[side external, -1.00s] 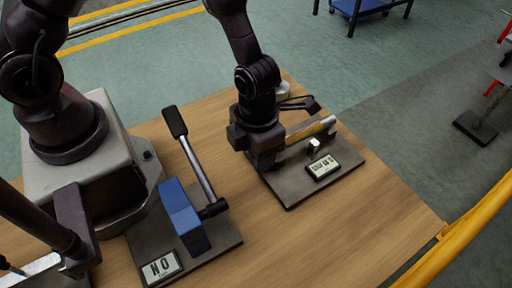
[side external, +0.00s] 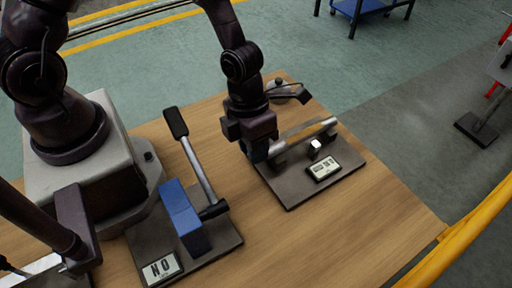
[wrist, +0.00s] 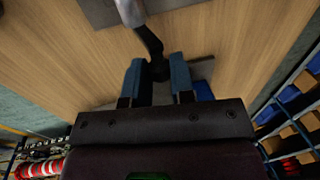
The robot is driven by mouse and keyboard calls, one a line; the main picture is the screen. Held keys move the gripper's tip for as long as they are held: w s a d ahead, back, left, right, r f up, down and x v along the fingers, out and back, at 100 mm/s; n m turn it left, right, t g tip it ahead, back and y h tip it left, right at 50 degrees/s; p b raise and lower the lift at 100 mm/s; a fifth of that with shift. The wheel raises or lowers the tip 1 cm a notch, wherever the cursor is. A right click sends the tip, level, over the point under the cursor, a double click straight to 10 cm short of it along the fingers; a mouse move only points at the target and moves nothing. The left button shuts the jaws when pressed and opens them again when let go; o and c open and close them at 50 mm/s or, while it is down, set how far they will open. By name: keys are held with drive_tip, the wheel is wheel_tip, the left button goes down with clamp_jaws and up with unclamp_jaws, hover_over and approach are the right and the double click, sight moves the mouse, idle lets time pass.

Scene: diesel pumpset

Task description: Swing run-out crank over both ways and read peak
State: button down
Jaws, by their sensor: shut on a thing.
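The run-out rig stands on a dark plate (side external: 293,190) at the right of the table in the side external view. Its silver shaft (side external: 306,130) lies across the plate, with a small readout (side external: 323,168) in front; its digits are too small to read. My gripper (side external: 258,153) is at the left end of the shaft. In the wrist view, my gripper's blue fingers (wrist: 158,82) are shut on the dark crank handle (wrist: 157,70), whose arm runs up to the silver shaft (wrist: 130,10). In the side view the crank is hidden behind my gripper.
A second plate (side external: 222,242) holds a blue block (side external: 185,217), a lever with a black grip (side external: 175,123) and a label (side external: 161,268) reading "NO". A dark curved arm (side external: 289,94) rises behind the shaft. A yellow rail (side external: 447,255) runs past the table's right edge.

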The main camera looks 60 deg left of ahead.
drive_tip(key=shift+a+f+h, duration=0.1)
drive_tip(key=shift+a+h, duration=0.45)
drive_tip(key=shift+h, duration=0.6)
drive_tip(key=shift+a+f+h, duration=0.1)
drive_tip(key=shift+a+h, duration=0.45)
drive_tip(key=shift+h, duration=0.55)
drive_tip(key=shift+a+h, duration=0.55)
drive_tip(key=shift+h, duration=0.6)
drive_tip(key=shift+a, duration=0.1)
drive_tip(key=c, duration=1)
unclamp_jaws()
